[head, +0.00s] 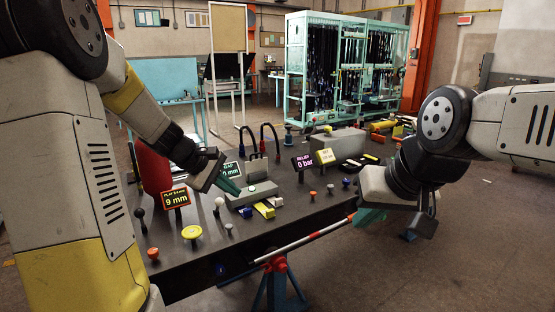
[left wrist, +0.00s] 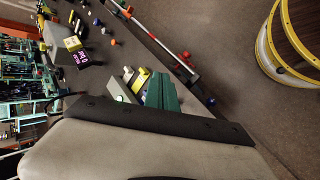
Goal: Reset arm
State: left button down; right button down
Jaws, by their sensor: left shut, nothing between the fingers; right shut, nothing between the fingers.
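My left gripper (head: 229,186) is over the dark table, its green fingers shut with nothing between them. It is just left of a grey box with a lit green button (head: 252,195); I cannot tell whether they touch. In the left wrist view its green fingers (left wrist: 162,92) are together beside that box. My right gripper (head: 369,217) is at the table's front right edge, its green fingers pointing left and down, shut and empty. Its arm comes in from the right.
The dark table (head: 200,262) carries several knobs, a yellow mushroom button (head: 191,232) and small displays, one reading 9 mm (head: 175,198). A red-and-white rod (head: 310,238) runs along its front edge. A teal hose rack (head: 345,65) stands behind. The floor at right is clear.

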pick_arm(q)
jog(key=s+r+m+y, duration=0.1)
jog(key=s+m, duration=0.3)
jog(key=s, duration=0.4)
jog(key=s+r+m+t+y, duration=0.1)
jog(key=s+r+m, duration=0.3)
jog(key=s, duration=0.4)
jog(key=s+r+m+y, duration=0.2)
jog(key=s+r+m, duration=0.1)
jog(key=s, duration=0.5)
jog(key=shift+d+m, duration=0.25)
jog(key=shift+m, duration=0.15)
jog(key=shift+r, duration=0.1)
